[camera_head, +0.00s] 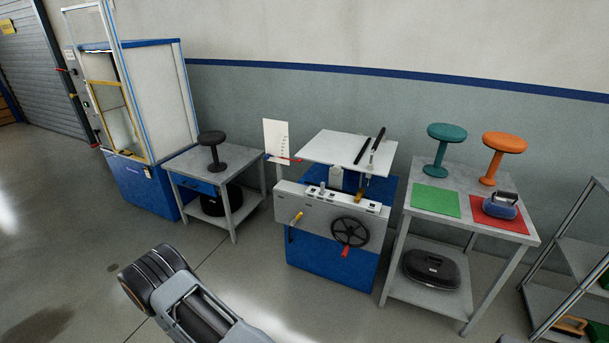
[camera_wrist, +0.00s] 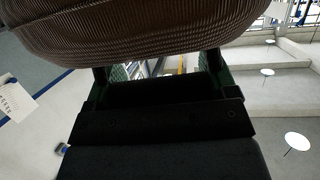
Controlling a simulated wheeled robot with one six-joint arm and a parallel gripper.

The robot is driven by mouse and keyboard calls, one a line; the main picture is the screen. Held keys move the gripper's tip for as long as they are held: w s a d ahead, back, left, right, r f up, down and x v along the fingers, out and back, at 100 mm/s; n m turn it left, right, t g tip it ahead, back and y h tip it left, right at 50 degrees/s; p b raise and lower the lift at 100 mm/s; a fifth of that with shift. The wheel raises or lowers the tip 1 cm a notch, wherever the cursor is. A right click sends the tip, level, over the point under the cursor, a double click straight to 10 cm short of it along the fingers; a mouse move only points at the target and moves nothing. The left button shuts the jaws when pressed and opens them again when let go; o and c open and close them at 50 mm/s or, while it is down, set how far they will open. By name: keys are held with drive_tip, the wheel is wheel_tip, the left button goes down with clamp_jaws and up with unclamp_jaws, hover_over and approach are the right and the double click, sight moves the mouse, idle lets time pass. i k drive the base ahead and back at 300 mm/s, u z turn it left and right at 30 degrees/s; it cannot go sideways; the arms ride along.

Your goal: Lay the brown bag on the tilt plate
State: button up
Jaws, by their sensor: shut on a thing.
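The brown bag (camera_wrist: 135,28) has a ribbed surface and fills the top of the wrist view, its upper part cut off by the frame. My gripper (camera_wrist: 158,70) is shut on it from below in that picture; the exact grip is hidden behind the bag. In the head view my arm shows at the bottom, but the bag and gripper cannot be made out. The tilt plate (camera_head: 325,147) is the pale flat plate on top of the blue and grey machine (camera_head: 330,240).
Left of the machine is a grey table (camera_head: 180,163) with a black stool (camera_head: 211,150). Right is a table with a teal stool (camera_head: 440,150), an orange stool (camera_head: 502,155) and a blue bag (camera_head: 500,207). A handwheel (camera_head: 350,232) juts from the machine's front. Open floor lies before it.

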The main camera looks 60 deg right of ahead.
sight(334, 147)
drive_tip(key=z, duration=0.05)
drive_tip(key=i, duration=1.5)
drive_tip(key=z, duration=1.3)
drive_tip(key=i, duration=0.8)
drive_tip(key=z, duration=0.9)
